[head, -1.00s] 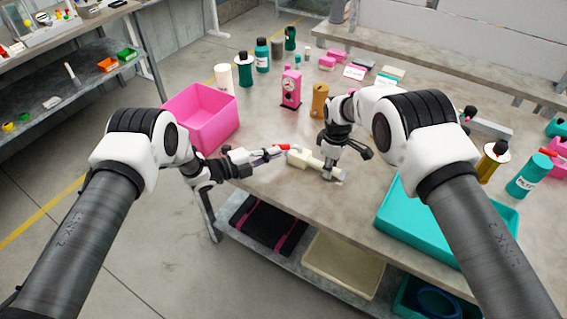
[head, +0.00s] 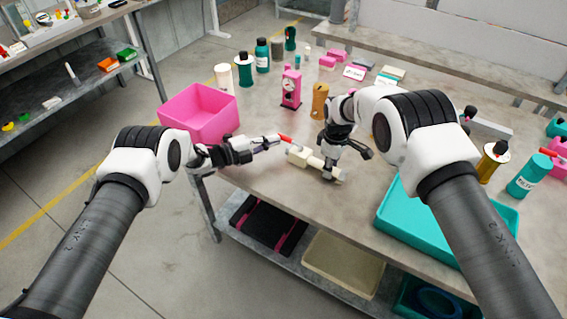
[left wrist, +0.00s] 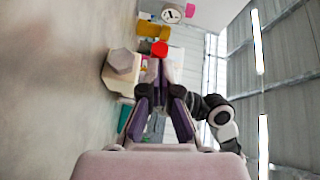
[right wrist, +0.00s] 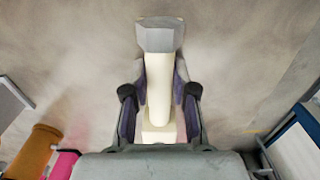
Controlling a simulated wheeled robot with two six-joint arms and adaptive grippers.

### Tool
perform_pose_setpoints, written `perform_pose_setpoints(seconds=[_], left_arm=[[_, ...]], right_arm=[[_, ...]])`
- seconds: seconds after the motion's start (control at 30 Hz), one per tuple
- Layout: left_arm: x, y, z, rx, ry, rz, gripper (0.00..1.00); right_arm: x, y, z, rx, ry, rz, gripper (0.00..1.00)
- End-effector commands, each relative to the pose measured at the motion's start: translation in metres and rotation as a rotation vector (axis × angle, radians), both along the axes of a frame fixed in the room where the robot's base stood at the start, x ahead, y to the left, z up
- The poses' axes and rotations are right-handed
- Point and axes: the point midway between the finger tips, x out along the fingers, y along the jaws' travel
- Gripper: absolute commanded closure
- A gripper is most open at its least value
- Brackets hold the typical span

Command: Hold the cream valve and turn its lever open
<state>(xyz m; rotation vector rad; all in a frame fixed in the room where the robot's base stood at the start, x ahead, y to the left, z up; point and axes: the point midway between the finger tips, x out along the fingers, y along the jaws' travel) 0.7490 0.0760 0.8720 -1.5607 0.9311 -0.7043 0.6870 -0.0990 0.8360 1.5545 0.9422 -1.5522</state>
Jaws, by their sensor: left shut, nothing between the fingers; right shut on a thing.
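The cream valve (head: 299,157) is low over the front part of the bench, a cream pipe with a blocky body and grey ends. My right gripper (head: 329,172) is shut around its pipe from above. The right wrist view shows the cream pipe (right wrist: 158,90) between the fingers, a grey hexagonal end beyond them. The red lever (head: 286,139) slants at the valve's left end. My left gripper (head: 277,142) is shut and empty, close beside the lever. In the left wrist view the red lever end (left wrist: 160,48) shows just beyond the closed fingertips; contact cannot be told.
A pink bin (head: 203,118) stands at the bench's left end. A teal tray (head: 405,222) lies at the front right. A pink pump (head: 291,88) and an orange-brown part (head: 319,100) stand behind the valve. Bottles line the back. Bench between bin and pump is clear.

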Motion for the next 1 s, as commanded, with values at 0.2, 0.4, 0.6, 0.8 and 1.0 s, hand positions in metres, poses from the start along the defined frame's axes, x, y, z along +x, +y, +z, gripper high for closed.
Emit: perform_pose_setpoints(seconds=[0.2,0.4,0.6,0.8,1.0], left_arm=[[0.001,0.0,0.001,0.0,-0.001,0.002,1.0],[0.001,0.0,0.001,0.0,-0.003,0.002,1.0],[0.002,0.0,0.023,0.0,-0.006,0.002,1.0],[0.002,0.0,0.07,0.001,-0.004,0.001,1.0],[0.001,0.0,0.097,0.0,0.0,0.0,1.0]], right_arm=[[-0.001,0.0,-0.001,-0.002,0.005,0.005,1.0],[-0.002,0.0,-0.001,-0.002,0.005,0.005,1.0],[-0.002,0.0,-0.001,-0.002,0.005,0.005,1.0],[-0.002,0.0,-0.001,-0.001,0.004,0.003,1.0],[-0.001,0.0,-0.001,0.0,0.004,0.002,1.0]])
